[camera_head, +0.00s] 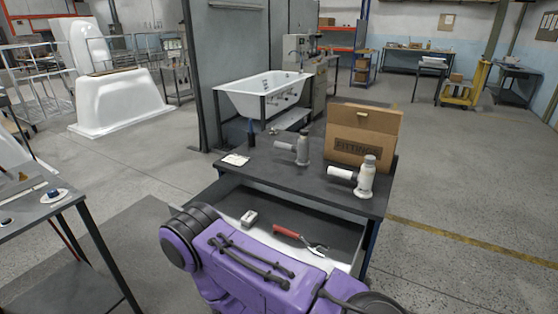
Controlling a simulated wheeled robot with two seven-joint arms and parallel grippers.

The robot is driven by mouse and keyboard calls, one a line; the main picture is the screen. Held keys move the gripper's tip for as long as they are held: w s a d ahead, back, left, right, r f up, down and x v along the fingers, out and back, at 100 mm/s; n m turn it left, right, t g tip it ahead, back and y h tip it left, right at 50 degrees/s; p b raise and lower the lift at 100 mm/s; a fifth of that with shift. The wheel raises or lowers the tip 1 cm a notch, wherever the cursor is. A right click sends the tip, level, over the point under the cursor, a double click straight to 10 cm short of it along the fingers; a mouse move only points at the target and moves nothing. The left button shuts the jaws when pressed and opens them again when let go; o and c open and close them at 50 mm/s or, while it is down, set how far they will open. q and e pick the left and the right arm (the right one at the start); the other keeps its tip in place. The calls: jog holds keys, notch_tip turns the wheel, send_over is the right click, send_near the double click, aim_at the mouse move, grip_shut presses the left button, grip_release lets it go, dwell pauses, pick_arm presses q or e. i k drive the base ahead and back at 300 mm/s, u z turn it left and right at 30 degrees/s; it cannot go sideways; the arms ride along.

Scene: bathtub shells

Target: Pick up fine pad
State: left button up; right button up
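I see no label naming the fine pad. A small whitish block (249,217) with a dark top patch lies in the open drawer (229,199) of the dark workbench (340,192); it may be the pad, but I cannot tell for sure. A round white item with a blue top (54,195) sits on the left table. A purple arm link of mine fills the lower middle and hides part of the drawer's front. Neither gripper shows in the head view.
A left table (30,209) stands nearby. Floor at right is clear.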

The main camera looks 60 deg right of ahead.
aim_at(250, 218)
jog(key=k, duration=0.3)
jog(key=z, duration=0.95)
